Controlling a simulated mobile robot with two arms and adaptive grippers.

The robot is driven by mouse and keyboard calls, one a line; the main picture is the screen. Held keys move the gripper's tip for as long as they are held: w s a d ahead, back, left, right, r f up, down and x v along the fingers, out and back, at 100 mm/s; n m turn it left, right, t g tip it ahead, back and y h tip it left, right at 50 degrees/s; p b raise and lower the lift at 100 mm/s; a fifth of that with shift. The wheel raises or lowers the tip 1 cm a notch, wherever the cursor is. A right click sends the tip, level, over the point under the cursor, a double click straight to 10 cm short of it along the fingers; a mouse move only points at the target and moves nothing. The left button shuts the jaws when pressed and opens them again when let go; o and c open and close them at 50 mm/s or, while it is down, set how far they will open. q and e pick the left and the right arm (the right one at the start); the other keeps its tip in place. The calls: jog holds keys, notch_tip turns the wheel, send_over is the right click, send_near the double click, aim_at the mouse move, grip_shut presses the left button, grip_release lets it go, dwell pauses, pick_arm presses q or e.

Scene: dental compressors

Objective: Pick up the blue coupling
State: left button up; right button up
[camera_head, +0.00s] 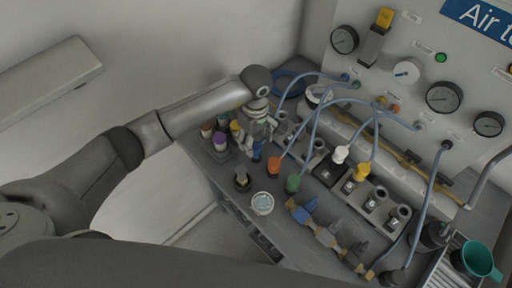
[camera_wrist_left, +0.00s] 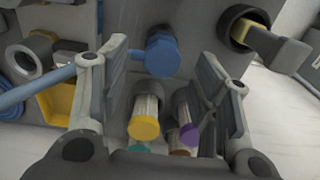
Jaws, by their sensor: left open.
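The blue coupling (camera_head: 257,151) stands on the grey bench, just below my left gripper (camera_head: 258,132) in the head view. In the left wrist view the blue coupling (camera_wrist_left: 161,56) shows between the fingers of my left gripper (camera_wrist_left: 160,62), near their tips. The fingers are spread apart on either side of it, with space visible on both sides. Whether either finger touches it cannot be told. My right gripper is not in view.
A rack with purple (camera_head: 219,139) and yellow (camera_wrist_left: 145,127) capped couplings stands close to the gripper. Orange (camera_head: 274,166) and green (camera_head: 292,183) couplings with blue hoses stand to the right. A black-and-yellow part (camera_head: 241,180) and a round pale-topped container (camera_head: 262,203) stand nearer the front.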

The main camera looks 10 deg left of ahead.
aim_at(256, 145)
pick_arm(q)
jog(key=shift+s+d+f+p, duration=0.15)
jog(key=shift+f+p, duration=0.35)
jog(key=shift+f, duration=1.35)
jog(key=c, duration=1.1)
jog(key=shift+r, duration=0.2)
jog(key=shift+c, duration=0.2)
